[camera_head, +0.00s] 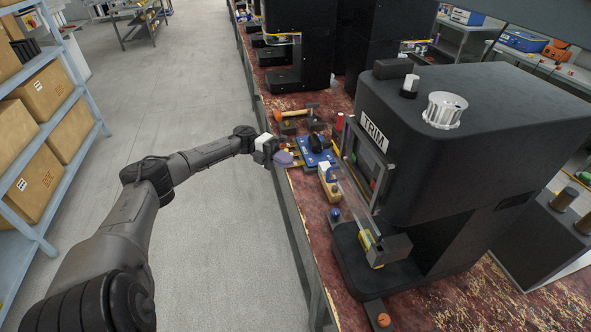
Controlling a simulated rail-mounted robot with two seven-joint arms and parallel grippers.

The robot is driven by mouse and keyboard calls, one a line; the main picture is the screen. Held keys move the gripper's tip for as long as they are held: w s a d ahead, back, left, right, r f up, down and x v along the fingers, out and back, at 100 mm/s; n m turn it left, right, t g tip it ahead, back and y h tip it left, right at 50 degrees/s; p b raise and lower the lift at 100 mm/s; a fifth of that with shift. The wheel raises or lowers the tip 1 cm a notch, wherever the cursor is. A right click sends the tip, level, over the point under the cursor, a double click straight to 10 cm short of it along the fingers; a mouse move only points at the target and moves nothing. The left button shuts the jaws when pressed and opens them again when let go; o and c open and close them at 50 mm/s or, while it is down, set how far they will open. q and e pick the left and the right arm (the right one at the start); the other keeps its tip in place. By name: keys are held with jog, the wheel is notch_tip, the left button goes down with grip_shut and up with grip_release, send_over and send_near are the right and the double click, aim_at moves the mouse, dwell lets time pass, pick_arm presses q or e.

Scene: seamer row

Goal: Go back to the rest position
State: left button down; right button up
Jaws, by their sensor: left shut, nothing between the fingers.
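My left arm comes in from the lower left and reaches to the edge of the red bench (312,208). My left gripper (282,158) is at the bench edge, beside a purple rounded thing (284,157). Its fingers are small in the view and partly hidden; they look shut with nothing held. My right gripper is not in view.
A black machine marked TRIM (470,130) stands on the bench at right. A blue fixture (318,158), a wooden-bodied tool (328,183) and a hammer (300,111) lie near the gripper. Shelving with cardboard boxes (45,90) stands at left. The grey floor between is clear.

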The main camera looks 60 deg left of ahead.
pick_arm(q)
jog(key=v, duration=0.2)
jog(key=shift+a, duration=0.3)
